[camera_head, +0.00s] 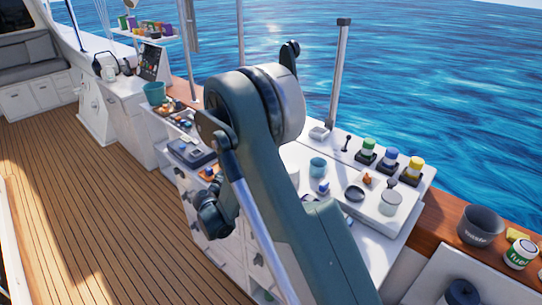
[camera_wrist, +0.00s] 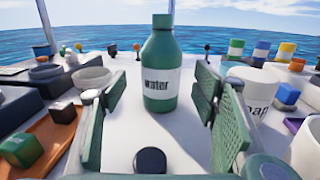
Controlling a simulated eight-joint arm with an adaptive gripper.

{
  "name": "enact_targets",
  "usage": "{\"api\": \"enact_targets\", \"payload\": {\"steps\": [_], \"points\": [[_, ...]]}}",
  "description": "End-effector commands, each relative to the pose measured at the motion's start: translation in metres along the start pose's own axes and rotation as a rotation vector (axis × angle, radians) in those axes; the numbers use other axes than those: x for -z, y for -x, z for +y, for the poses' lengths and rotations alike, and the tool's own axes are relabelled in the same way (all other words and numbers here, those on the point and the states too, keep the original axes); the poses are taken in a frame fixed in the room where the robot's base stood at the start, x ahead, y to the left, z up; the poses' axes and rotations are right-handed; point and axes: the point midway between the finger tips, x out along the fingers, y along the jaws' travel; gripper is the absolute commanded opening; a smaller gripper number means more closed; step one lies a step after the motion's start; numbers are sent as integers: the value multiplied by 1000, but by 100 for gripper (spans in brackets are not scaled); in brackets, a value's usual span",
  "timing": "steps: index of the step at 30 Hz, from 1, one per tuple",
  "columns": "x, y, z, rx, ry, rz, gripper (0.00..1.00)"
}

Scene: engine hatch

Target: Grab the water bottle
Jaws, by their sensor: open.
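The water bottle (camera_wrist: 162,60) is dark green with a white label reading "water". It stands upright on the white surface in the middle of the wrist view. My gripper (camera_wrist: 160,92) is open, with one green ribbed finger pad to the left of the bottle and one to the right. The bottle appears centred in the gap and a little ahead of the pads, with visible space on both sides. I cannot tell exactly how deep it sits between them. In the head view I cannot make out the bottle, and my arm covers much of the counter.
In the wrist view, a white cup (camera_wrist: 92,80) and an orange tray (camera_wrist: 60,128) with small blocks lie left. A dark round knob (camera_wrist: 150,161) is in front. Colour-lidded jars (camera_head: 391,157) stand on the counter.

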Motion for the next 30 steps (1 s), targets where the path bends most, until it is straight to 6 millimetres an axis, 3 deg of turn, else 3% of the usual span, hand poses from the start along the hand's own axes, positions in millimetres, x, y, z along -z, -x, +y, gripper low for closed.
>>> {"api": "enact_targets", "payload": {"steps": [12, 24, 30], "points": [[0, -24, 0, 1, 0, 0, 59], [0, -27, 0, 0, 0, 0, 59], [2, -40, -1, 1, 0, 0, 59]]}}
